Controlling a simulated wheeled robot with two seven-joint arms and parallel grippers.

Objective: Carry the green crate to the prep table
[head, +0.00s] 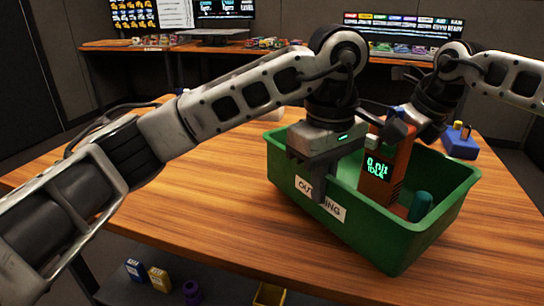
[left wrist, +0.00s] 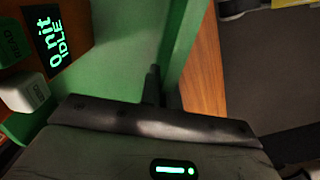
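The green crate (head: 440,215), with a white label on its near side, is at the right part of the wooden table (head: 200,215). I cannot tell whether it touches the tabletop. Inside it are an orange device (head: 385,170) with a green-lit screen and a dark green cylinder (head: 420,206). My left gripper (head: 321,185) points down at the near wall. In the left wrist view, its fingers (left wrist: 162,88) are close together around the crate's wall. My right gripper (head: 385,122) is at the far side, its fingers partly hidden behind the device. No table is marked as the prep table.
A blue holder (head: 461,142) stands at the table's right, close to the crate. Small blue and yellow boxes (head: 159,279) are on a lower shelf. A back counter (head: 140,47) carries screens and small items. The table's left part is clear.

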